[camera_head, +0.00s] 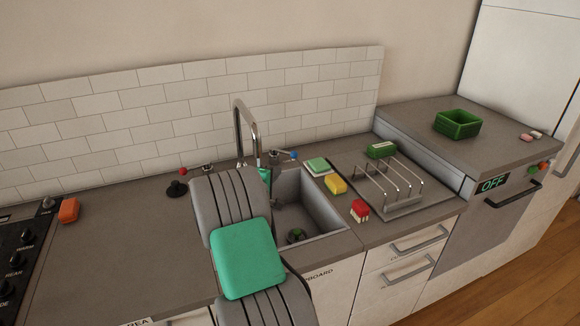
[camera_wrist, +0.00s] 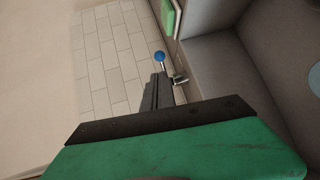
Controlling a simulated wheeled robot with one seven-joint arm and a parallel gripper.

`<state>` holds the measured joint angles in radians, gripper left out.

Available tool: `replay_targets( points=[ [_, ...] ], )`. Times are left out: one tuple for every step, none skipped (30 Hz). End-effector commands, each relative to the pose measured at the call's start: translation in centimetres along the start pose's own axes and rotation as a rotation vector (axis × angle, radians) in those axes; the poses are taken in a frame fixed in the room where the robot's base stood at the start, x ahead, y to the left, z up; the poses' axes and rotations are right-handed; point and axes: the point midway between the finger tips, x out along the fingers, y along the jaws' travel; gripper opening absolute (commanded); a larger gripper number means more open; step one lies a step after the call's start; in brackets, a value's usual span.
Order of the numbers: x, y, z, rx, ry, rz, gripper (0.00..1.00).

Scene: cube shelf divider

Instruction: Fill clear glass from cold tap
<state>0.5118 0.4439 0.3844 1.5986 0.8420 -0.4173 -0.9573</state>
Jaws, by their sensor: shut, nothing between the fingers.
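A tall curved metal tap (camera_head: 240,125) stands behind the sink (camera_head: 330,218). To its right is a small metal handle with a blue knob (camera_head: 293,155), which also shows in the wrist view (camera_wrist: 160,57). A red-knobbed handle (camera_head: 183,171) is to the tap's left. My gripper (camera_wrist: 160,80) is shut and empty, its dark fingers close to the blue-knobbed handle. I cannot tell whether they touch it. In the head view my arm hides most of the gripper and part of the sink. I cannot make out a clear glass in either view.
A round dark-green thing (camera_head: 297,235) lies in the sink. Right of the sink are a green-topped block (camera_head: 318,166), a yellow sponge (camera_head: 335,184), a red-and-white item (camera_head: 360,210) and a wire rack (camera_head: 400,190). A green tray (camera_head: 457,124) stands farther right. The left counter is mostly clear.

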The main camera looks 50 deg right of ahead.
Motion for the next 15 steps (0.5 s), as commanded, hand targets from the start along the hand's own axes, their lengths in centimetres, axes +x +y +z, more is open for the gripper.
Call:
replay_targets(
  points=[
    [0.4,0.1,0.1,-0.006,-0.002,0.006,0.00],
    [0.7,0.2,0.1,-0.007,-0.003,0.007,0.00],
    [1.1,0.2,0.1,-0.007,-0.003,0.006,0.00],
    [1.6,0.2,0.1,-0.007,-0.003,0.005,0.00],
    [2.1,0.2,0.2,-0.006,-0.003,0.004,0.00],
    [2.8,0.3,0.2,-0.005,-0.003,0.004,0.00],
    [3.5,0.3,0.1,-0.004,-0.003,0.004,0.00],
    [4.1,0.3,0.2,-0.005,-0.003,0.003,0.00],
    [5.0,0.3,0.2,-0.004,-0.003,0.003,0.00],
    [5.7,0.3,0.1,-0.003,-0.003,0.004,0.00],
    [6.3,0.3,0.1,-0.003,-0.003,0.003,0.00],
    [7.2,0.3,0.1,-0.003,-0.003,0.003,0.00],
    [7.9,0.3,0.1,-0.003,-0.002,0.002,0.00],
    [8.6,0.3,0.1,-0.003,-0.003,0.003,0.00],
    [9.4,0.3,0.1,-0.002,-0.002,0.003,0.00]
  ],
)
